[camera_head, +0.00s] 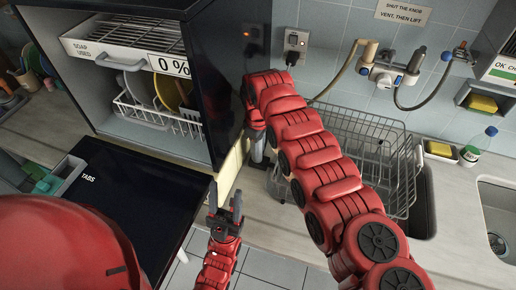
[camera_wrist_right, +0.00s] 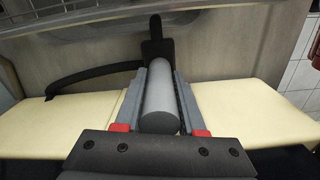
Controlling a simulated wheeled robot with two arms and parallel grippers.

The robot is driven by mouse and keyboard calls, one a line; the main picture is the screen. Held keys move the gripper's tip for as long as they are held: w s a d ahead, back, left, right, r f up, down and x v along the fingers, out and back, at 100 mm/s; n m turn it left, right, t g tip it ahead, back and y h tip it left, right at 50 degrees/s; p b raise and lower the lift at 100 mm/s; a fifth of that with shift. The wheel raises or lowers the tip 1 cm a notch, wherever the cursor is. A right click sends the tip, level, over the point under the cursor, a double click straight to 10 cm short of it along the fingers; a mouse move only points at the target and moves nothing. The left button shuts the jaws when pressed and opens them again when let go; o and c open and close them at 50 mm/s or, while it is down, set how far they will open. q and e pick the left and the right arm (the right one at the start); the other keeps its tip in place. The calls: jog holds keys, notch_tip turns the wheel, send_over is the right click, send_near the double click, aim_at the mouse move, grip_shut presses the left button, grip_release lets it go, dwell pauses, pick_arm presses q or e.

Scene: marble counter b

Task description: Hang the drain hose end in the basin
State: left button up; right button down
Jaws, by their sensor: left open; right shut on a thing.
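My right gripper (camera_wrist_right: 160,118) is shut on a grey cylinder, apparently the drain hose end (camera_wrist_right: 160,98), in the right wrist view. A black upright piece (camera_wrist_right: 155,40) stands just beyond it, and a black curved strip (camera_wrist_right: 95,72) runs left from there. In the head view the cylinder (camera_head: 258,148) shows beside the black cabinet, and my red right arm hides most of that gripper. My left gripper (camera_head: 225,203) is open and empty, low in front of the counter.
Taps (camera_head: 390,75) with hoses hang on the tiled wall.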

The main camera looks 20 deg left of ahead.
jog(key=shift+f+b, duration=0.9)
jog(key=shift+f, duration=0.1)
jog(key=shift+c, duration=2.1)
grip_release()
notch_tip(320, 180, up, 9)
jog(key=shift+b, duration=0.95)
notch_tip(320, 180, up, 8)
jog(key=p, duration=0.4)
jog(key=shift+f, duration=0.25)
jog(key=shift+r+p, duration=0.5)
jog(key=shift+p, duration=0.2)
